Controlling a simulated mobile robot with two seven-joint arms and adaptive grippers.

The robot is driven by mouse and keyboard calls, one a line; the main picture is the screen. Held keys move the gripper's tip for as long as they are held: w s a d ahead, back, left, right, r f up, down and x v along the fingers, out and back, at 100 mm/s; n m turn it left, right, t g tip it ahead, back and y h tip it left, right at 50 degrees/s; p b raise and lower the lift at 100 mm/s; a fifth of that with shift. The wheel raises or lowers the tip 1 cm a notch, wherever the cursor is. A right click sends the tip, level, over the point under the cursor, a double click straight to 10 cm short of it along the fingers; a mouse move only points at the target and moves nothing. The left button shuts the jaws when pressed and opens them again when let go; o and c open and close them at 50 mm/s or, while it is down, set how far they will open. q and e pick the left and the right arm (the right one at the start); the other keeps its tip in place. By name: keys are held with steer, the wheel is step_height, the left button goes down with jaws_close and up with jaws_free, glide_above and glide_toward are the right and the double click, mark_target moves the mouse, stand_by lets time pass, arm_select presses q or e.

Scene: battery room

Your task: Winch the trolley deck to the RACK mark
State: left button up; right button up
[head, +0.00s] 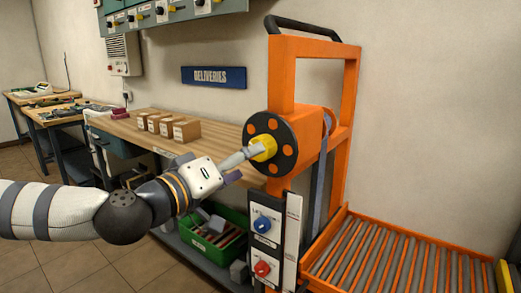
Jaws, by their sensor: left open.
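The orange trolley frame (282,75) stands right of centre with a black handle bar on top. Its winch wheel (286,133) is a black disc with orange spots, and a yellow knob (264,148) sticks out on its left side. My left gripper (246,158) is open, with a finger at the knob; I cannot tell whether it touches. The roller deck (375,250) is low at the right, below a grey strap (319,185). A white upright strip (292,235) is on the post; no RACK mark is readable. My right gripper is not in view.
A panel with a blue knob (262,224) and a red knob (262,269) sits below the wheel. Behind my arm is a wooden bench (128,130) with several small boxes. A green crate (213,250) stands under it. A DELIVERIES sign (214,77) hangs on the wall.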

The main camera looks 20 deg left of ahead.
mark_target(260, 161)
arm_select(q)
steer(key=x, duration=0.6)
steer(key=shift+w+r, duration=0.1)
steer(key=shift+w, duration=0.1)
steer(key=c, duration=1.2)
steer(key=shift+o, duration=0.2)
steer(key=n, duration=0.2)
steer(key=shift+r+n, duration=0.1)
steer(key=shift+n, duration=0.3)
steer(key=n, duration=0.2)
steer(key=shift+n, duration=0.3)
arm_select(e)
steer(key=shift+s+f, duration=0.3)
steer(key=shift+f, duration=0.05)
arm_select(q)
steer(key=o, duration=1.2)
steer(key=shift+c, duration=0.2)
steer(key=shift+s, duration=0.15)
